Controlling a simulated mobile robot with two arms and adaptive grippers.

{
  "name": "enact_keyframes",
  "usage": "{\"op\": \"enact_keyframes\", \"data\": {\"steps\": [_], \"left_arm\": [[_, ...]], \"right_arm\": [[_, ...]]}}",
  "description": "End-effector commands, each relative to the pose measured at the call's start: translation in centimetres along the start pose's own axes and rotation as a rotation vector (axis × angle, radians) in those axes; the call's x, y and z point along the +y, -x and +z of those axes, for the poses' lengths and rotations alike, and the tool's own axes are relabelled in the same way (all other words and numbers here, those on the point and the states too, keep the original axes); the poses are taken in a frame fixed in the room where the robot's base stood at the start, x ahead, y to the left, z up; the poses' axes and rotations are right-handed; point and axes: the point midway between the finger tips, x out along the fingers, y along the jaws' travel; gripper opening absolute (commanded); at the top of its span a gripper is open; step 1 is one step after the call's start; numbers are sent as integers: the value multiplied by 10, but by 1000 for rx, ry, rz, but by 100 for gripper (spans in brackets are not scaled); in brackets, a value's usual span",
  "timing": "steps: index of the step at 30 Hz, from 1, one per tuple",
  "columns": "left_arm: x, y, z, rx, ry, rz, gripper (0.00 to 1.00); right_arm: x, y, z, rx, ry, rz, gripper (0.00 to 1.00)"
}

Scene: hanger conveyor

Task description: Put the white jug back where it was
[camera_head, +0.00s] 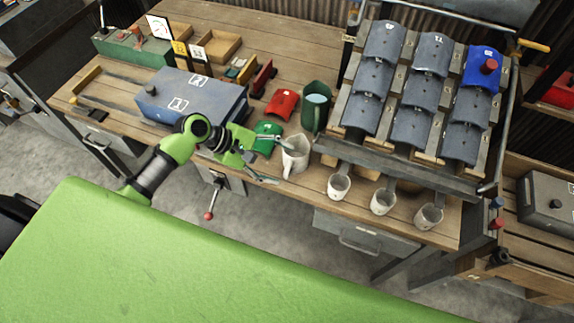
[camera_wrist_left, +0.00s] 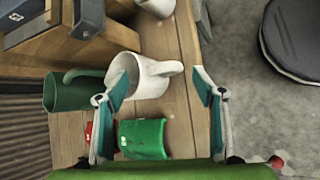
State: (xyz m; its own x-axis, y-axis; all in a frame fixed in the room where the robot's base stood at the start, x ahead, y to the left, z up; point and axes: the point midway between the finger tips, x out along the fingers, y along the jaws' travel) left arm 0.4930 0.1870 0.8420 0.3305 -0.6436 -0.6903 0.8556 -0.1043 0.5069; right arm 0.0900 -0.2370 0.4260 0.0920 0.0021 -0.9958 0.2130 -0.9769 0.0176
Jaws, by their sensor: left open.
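The white jug (camera_head: 298,155) stands upright on the wooden bench near its front edge, left of the slanted rack. It also shows in the left wrist view (camera_wrist_left: 150,84), its handle toward the right finger. My left gripper (camera_head: 281,162) is open at the jug's left side, its fingers spread to either side of the jug's near part. In the left wrist view my left gripper (camera_wrist_left: 160,88) has the left finger overlapping the jug's edge; I cannot tell whether it touches. My right gripper is not in view.
A dark green jug (camera_head: 316,105) stands just behind. A green curved piece (camera_head: 266,137) and a red one (camera_head: 282,104) lie close by. White mugs (camera_head: 339,187) stand below the rack (camera_head: 400,158). A blue-grey box (camera_head: 190,97) is at left.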

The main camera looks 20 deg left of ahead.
Motion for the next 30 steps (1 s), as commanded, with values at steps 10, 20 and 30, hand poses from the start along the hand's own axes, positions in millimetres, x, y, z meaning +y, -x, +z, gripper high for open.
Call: {"op": "enact_keyframes", "data": {"steps": [10,20,30], "left_arm": [[-1,65,-1,1,0,-2,63],[0,77,0,-1,-1,-1,63],[0,76,0,-1,-1,-1,63]], "right_arm": [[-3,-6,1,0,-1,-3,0],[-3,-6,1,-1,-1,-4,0],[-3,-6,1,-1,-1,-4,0]]}}
